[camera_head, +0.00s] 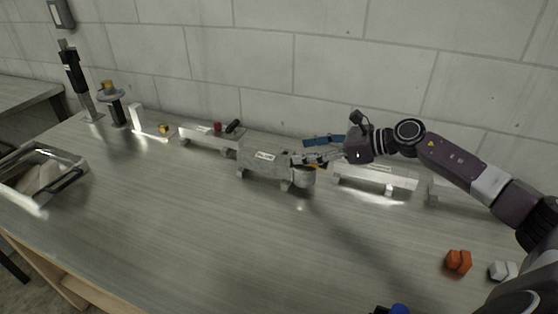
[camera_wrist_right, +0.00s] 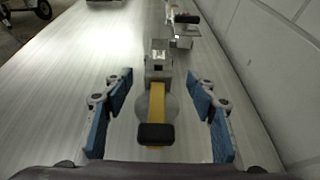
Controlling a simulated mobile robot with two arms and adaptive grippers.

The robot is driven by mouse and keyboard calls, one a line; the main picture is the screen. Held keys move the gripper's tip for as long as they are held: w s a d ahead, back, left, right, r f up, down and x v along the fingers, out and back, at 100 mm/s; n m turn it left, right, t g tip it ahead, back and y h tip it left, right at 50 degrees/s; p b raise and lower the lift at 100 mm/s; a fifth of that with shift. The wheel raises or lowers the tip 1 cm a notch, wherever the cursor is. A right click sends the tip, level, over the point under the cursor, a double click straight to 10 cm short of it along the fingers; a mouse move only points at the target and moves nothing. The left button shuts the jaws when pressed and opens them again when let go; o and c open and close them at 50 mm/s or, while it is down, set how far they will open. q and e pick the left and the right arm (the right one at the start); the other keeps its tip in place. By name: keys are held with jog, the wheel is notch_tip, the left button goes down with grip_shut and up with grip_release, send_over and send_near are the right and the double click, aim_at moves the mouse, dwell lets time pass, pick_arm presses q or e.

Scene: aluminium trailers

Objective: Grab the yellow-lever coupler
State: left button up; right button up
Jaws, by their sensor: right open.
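The yellow-lever coupler (camera_head: 304,175) is at the right end of a grey box-bodied trailer (camera_head: 262,160) in the middle of the table. In the right wrist view the coupler's yellow lever (camera_wrist_right: 158,102) has a black end and lies over a round grey part. My right gripper (camera_head: 306,150) is open, with its blue-padded fingers apart, just above the coupler in the head view. In the wrist view the lever lies between the fingers, with clear gaps on both sides. The gripper hides part of the coupler in the head view. My left gripper is not in view.
Another low trailer (camera_head: 374,179) stands to the right, and one with a red part (camera_head: 208,135) to the left. An orange block (camera_head: 458,262) and a white block (camera_head: 503,270) lie at front right. A metal tray (camera_head: 40,173) is at left. A wall stands behind.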

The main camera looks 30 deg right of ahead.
aim_at(283, 153)
jog(key=shift+w+a+p, duration=0.3)
jog(key=shift+w+a, duration=0.15)
jog(key=shift+a, duration=0.3)
jog(key=x, duration=0.1)
jog(key=p+x, duration=0.1)
jog(key=x, duration=0.2)
jog(key=shift+w+d+f+p, duration=0.15)
jog(key=shift+w+f+p, duration=0.05)
jog(key=shift+f+p, duration=0.25)
jog(key=shift+w+a+f, duration=0.2)
jog(key=shift+a, duration=0.05)
grip_shut()
jog(key=shift+w+d+r, duration=0.1)
jog(key=shift+r, duration=0.05)
